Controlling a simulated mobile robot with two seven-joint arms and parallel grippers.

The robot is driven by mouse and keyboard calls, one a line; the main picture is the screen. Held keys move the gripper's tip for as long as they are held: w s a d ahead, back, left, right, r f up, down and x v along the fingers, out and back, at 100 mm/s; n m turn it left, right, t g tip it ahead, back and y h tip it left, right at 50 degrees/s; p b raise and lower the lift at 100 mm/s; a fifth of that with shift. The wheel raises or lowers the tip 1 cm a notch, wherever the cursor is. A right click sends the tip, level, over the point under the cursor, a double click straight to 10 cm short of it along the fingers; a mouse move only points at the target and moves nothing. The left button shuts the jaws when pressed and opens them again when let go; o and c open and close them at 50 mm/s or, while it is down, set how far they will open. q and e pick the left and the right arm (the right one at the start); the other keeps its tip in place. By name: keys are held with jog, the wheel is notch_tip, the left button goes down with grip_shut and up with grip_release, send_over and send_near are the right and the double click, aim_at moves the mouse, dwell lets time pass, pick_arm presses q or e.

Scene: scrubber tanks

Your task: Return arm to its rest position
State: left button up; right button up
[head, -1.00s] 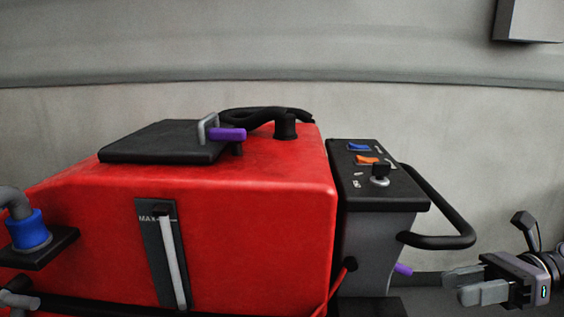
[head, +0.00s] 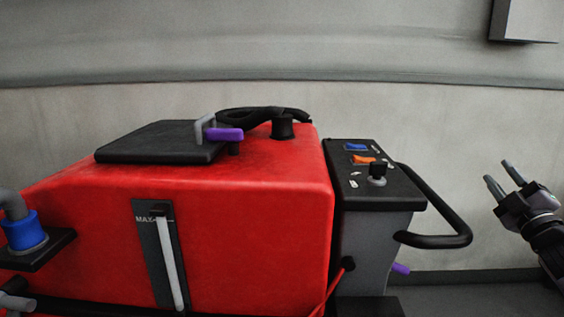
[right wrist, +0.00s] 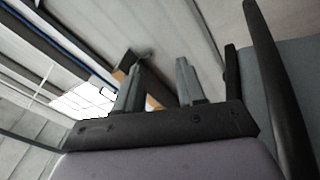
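My right gripper (head: 500,178) is at the right edge of the head view, with its two fingers apart and pointing up and to the left. Nothing is between the fingers. It is to the right of the black handle of the scrubber, apart from it. In the right wrist view the fingers (right wrist: 158,85) also show spread and empty, facing the upper wall and ceiling. The red scrubber tank (head: 250,220) fills the middle of the head view. My left gripper does not show.
A black control panel (head: 370,190) with blue and orange switches stands right of the tank. A black loop handle (head: 455,215) sticks out toward my right gripper. A purple lever (head: 224,134) is by the black lid (head: 150,143). A grey box (head: 523,20) hangs on the wall.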

jog(key=d+f+m+g+h, duration=0.5)
jog(key=d+f+m+h, duration=0.15)
jog(key=m, duration=0.35)
jog(key=s+a+f+n+g+y, duration=0.1)
jog(key=s+a+f+g+y, duration=0.3)
jog(key=a+f, duration=0.65)
jog(key=s+a+f+n+t+y, duration=0.15)
jog(key=s+a+f, duration=0.55)
jog(key=f, duration=0.7)
jog(key=s+a+f+m+g+y, duration=0.2)
jog(key=s+a+f, duration=0.3)
jog(key=s+a, duration=0.45)
jog(key=s+a+f+m+g+y, duration=0.1)
jog(key=s+a+f+m+g, duration=0.15)
jog(key=s+a+f, duration=0.7)
jog(key=s+d+r+n+p, duration=0.1)
jog(key=s+d+r+p, duration=0.2)
jog(key=r+p, duration=0.3)
notch_tip(320, 180, up, 4)
jog(key=shift+s+r+p, duration=0.1)
jog(key=shift+s+p, duration=0.3)
jog(key=shift+d, duration=0.1)
